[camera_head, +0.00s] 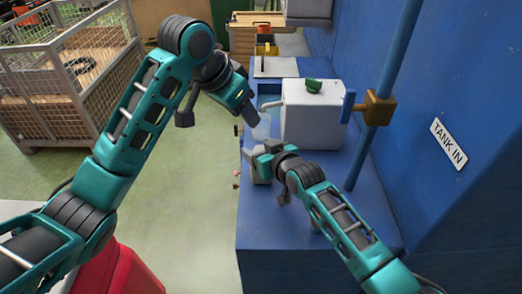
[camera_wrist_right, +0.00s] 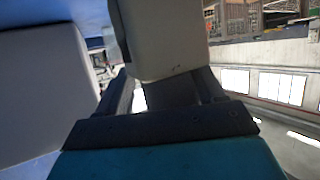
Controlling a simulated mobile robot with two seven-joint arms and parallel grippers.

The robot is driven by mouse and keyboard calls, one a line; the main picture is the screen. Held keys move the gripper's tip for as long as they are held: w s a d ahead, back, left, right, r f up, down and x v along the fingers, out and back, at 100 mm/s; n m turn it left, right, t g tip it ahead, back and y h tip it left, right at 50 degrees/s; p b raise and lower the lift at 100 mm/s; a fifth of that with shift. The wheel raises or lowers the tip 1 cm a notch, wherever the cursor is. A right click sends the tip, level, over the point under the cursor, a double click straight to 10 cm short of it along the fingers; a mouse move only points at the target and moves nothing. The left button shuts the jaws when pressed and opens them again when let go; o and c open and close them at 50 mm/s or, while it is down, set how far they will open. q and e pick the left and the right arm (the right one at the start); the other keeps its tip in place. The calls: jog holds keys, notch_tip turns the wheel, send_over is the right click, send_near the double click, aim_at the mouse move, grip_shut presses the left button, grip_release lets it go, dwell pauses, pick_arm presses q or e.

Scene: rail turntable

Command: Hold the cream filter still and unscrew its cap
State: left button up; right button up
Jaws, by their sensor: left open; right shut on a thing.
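The cream filter (camera_wrist_right: 165,42) fills the upper middle of the right wrist view. My right gripper (camera_wrist_right: 160,92) is shut on it, with dark fingers on either side. In the head view my right gripper (camera_head: 262,160) is at the left edge of the blue bench. My left gripper (camera_head: 252,116) is open, just above and left of a pale piece (camera_head: 263,128) that stands up beyond my right gripper. I cannot tell whether this piece is the cap or the filter's body, nor whether a finger touches it.
A white box-shaped tank (camera_head: 312,118) with a green knob (camera_head: 313,86) stands close on the right. A blue pipe (camera_head: 382,100) with a brass-coloured block (camera_head: 379,108) rises behind it. The blue wall (camera_head: 470,90) bounds the right side. A mesh crate (camera_head: 65,85) stands far left; green floor is free between.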

jog(key=shift+s+d+f, duration=0.15)
jog(key=shift+d+f, duration=0.05)
jog(key=shift+f, duration=0.4)
jog(key=o, duration=1.1)
jog(key=shift+o, duration=0.6)
jog(key=shift+a+r, duration=0.1)
jog(key=shift+r, duration=0.1)
jog(key=shift+r, duration=0.1)
jog(key=v, duration=1.1)
jog(key=shift+s+d+r, duration=0.2)
jog(key=shift+s+d, duration=0.05)
jog(key=shift+s, duration=0.05)
